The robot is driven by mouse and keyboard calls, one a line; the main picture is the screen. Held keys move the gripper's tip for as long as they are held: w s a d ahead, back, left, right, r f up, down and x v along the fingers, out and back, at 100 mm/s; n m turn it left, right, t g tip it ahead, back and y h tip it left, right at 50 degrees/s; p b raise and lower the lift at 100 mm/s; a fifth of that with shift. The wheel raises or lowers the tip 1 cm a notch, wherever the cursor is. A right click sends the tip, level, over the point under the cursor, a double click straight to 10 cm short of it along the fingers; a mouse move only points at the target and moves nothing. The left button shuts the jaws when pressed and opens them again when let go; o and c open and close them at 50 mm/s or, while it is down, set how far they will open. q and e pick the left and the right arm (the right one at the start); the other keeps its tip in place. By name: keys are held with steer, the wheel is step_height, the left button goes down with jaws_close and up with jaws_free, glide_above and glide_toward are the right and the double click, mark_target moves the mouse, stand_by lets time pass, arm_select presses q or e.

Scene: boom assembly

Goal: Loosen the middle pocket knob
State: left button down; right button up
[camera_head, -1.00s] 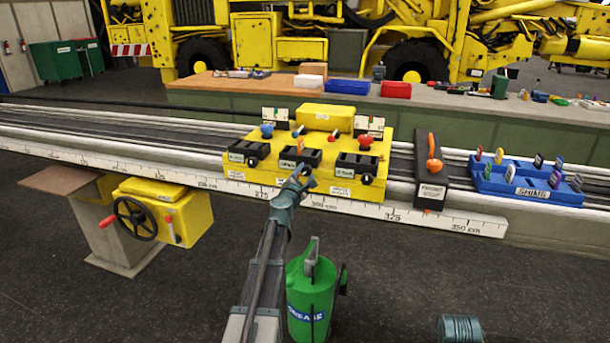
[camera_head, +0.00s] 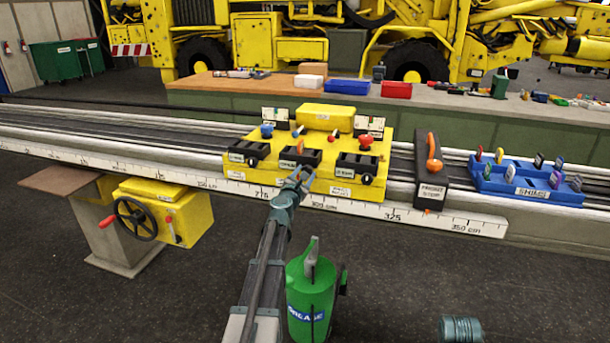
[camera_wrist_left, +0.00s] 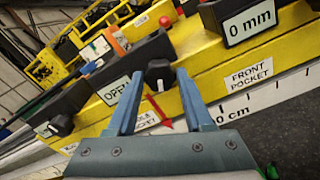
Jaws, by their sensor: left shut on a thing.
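The yellow carriage (camera_head: 341,188) sits on the long rail and carries three black pocket boxes. The middle pocket box (camera_head: 313,157) has a small black knob on its front, mostly hidden in the head view by my left gripper (camera_head: 299,178). In the left wrist view the black middle pocket knob (camera_wrist_left: 159,72) has a white mark and stands beside an "OPEN" label (camera_wrist_left: 114,90). My left gripper (camera_wrist_left: 160,78) has its two blue-grey fingers on either side of this knob, shut on it. My right gripper's fingers are out of view.
A black stop block (camera_head: 431,172) with an orange lever and a blue shim tray (camera_head: 527,182) stand right of the carriage. A green grease can (camera_head: 310,295) is close beside my left arm. A white scale (camera_head: 460,222) runs along the rail's front.

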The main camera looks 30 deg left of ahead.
arm_select(q)
steer(key=shift+s, duration=0.1)
steer(key=shift+c, duration=1.4)
jaws_free()
steer(key=v, duration=1.3)
steer(key=shift+s, duration=0.4)
steer(key=shift+f, duration=0.1)
